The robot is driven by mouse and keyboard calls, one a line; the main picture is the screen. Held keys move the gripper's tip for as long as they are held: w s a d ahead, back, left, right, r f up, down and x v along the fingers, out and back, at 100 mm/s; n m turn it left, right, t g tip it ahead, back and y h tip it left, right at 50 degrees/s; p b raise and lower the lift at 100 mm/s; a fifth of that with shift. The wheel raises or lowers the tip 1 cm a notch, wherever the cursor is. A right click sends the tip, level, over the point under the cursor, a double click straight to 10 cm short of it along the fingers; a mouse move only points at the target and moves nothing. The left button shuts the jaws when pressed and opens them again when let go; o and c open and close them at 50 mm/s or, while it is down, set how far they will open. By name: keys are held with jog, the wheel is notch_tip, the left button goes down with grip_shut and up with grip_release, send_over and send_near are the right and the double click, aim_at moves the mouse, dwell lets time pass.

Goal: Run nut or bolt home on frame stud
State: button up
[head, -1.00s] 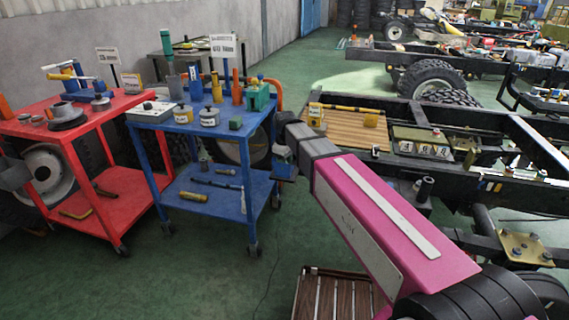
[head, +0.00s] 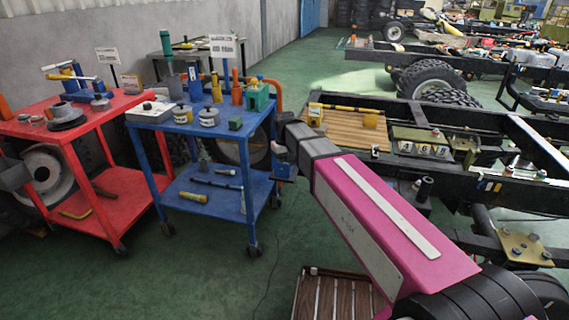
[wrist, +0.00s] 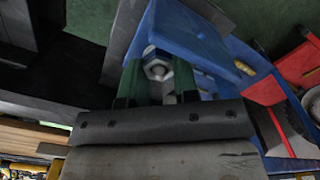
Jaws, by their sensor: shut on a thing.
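My gripper (wrist: 157,88) is shut on a metal hex nut or bolt (wrist: 157,68), which shows between the two dark green fingers in the wrist view. I cannot tell whether it is a nut or a bolt. A brass-coloured plate (head: 525,249) with several bolt heads or studs sits on the black chassis frame (head: 470,118) at the right, well apart from my gripper. I cannot tell which one is the task's stud.
The blue cart (head: 213,182), loaded with cans and tools, stands close left of my gripper. A red cart (head: 112,149) stands farther left. A wooden board (head: 345,136) and a number-marked tray (head: 407,135) rest on the frame.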

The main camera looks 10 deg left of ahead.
jog(key=shift+m, duration=0.9)
jog(key=o, duration=1)
jog(key=shift+c, duration=1.1)
